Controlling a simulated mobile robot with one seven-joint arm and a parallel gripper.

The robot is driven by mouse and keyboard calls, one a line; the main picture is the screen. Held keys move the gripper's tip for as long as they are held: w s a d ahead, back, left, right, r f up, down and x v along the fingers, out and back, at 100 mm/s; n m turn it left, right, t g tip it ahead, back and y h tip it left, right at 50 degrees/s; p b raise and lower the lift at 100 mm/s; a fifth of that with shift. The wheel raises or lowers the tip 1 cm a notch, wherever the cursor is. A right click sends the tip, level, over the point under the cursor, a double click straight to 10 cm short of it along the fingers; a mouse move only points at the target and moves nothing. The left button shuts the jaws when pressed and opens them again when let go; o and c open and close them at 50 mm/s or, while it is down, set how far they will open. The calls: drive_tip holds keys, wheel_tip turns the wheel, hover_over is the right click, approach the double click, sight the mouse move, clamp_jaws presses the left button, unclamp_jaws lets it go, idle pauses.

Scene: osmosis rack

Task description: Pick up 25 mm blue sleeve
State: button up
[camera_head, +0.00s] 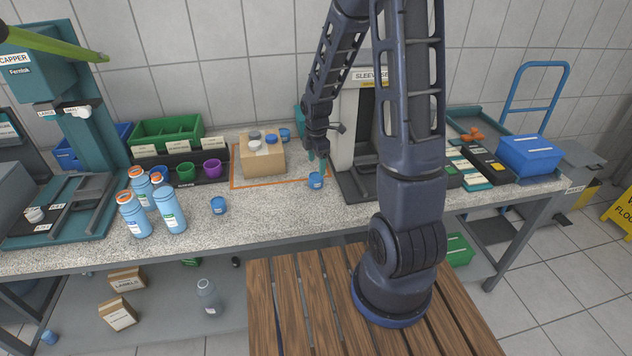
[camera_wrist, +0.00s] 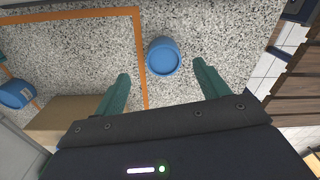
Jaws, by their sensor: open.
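A short blue cylinder (camera_head: 316,181) stands on the speckled bench top by the right end of the orange outline. In the wrist view a round blue piece (camera_wrist: 163,56), likely the same one, sits just outside the orange line, in the gap between my fingertips and beyond them. My gripper (camera_head: 317,158) is open and empty, its teal fingers pointing down just above the blue cylinder. Other short blue pieces are one on the bench to the left (camera_head: 218,205) and one behind the cardboard box (camera_head: 285,135). No size marking is readable on any.
The cardboard box (camera_head: 262,160) with small caps on top stands inside the orange outline, left of my gripper. The sleeve machine (camera_head: 357,140) stands close on the right. Several blue bottles (camera_head: 135,215) stand at the left. The bench front is mostly clear.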

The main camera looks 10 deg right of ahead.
sight(316, 175)
drive_tip(key=shift+s+a+f, duration=0.1)
drive_tip(key=shift+s+f, duration=0.1)
drive_tip(key=shift+f, duration=0.9)
drive_tip(key=shift+s+a+f, duration=0.1)
drive_tip(key=shift+s+f, duration=0.05)
drive_tip(key=shift+f, duration=1.9)
drive_tip(key=c, duration=1.1)
drive_tip(key=shift+c, duration=0.2)
drive_tip(key=shift+w+r, duration=0.1)
drive_tip(key=shift+r, duration=0.05)
